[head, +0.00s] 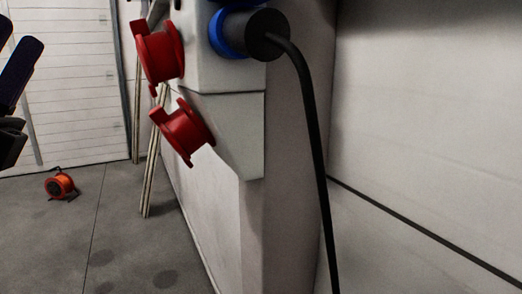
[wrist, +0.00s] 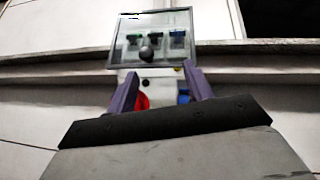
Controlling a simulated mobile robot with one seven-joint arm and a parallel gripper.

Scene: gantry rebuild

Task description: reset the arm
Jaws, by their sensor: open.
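My gripper (wrist: 161,82) shows in the wrist view with its two purple fingers apart and nothing between them. In the head view part of my gripper (head: 18,75) shows at the left edge, raised in the air and apart from the wall box. The rest of the arm is out of the head view.
A pale socket box (head: 228,125) on the wall carries two red sockets (head: 165,55) and a blue connector (head: 228,34) with a black cable (head: 316,150) hanging down. An orange cable reel (head: 61,185) lies on the open grey floor. The wrist view shows a windowed panel (wrist: 152,20).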

